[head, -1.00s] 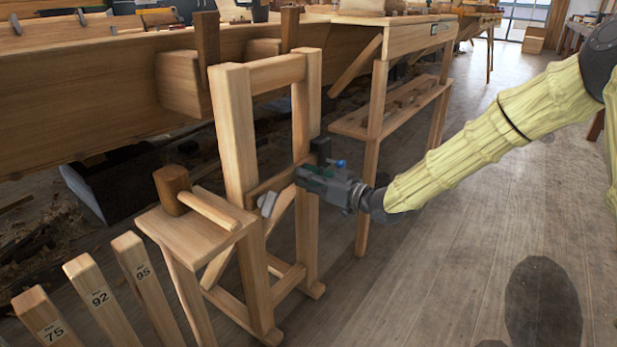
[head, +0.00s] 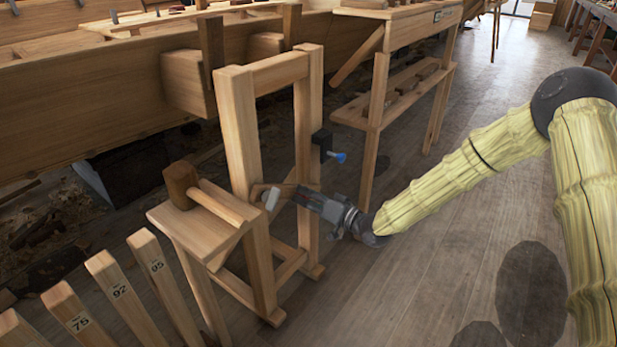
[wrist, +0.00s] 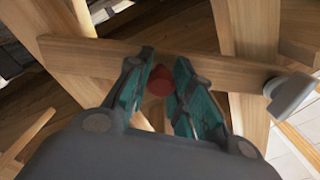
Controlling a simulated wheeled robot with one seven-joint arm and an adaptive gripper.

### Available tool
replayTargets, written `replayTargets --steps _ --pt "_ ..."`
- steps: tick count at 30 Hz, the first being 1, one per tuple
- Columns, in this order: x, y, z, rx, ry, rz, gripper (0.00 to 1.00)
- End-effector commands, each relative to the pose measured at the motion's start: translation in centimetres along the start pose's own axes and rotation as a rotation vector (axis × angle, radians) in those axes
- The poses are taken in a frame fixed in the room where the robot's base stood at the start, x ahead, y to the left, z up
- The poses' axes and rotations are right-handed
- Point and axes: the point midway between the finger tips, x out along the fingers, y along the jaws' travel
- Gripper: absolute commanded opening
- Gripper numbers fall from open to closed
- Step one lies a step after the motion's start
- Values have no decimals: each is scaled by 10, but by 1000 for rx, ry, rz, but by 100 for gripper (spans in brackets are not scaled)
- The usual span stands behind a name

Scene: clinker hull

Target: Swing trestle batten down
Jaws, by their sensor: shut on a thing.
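The trestle (head: 240,140) is a wooden frame with two uprights and a top rail. Its batten (head: 287,190) crosses between the uprights at a slant; the wrist view shows it as a long flat bar (wrist: 220,73).
A small wooden stand (head: 195,237) with a mallet (head: 183,186) adjoins the trestle's left side. Several numbered posts (head: 120,287) stand at the lower left. The planked hull (head: 90,105) is behind, a bench (head: 385,105) to the right. Floor to the right is open.

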Motion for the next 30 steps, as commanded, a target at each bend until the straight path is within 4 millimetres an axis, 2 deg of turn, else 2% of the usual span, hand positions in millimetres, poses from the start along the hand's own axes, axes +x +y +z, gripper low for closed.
replayTargets --steps 8,18,30 --pt "-1 2 40 265 -1 3 0" --pt "-1 -10 88 586 -1 2 0" --pt "-1 -33 125 881 -1 3 0"
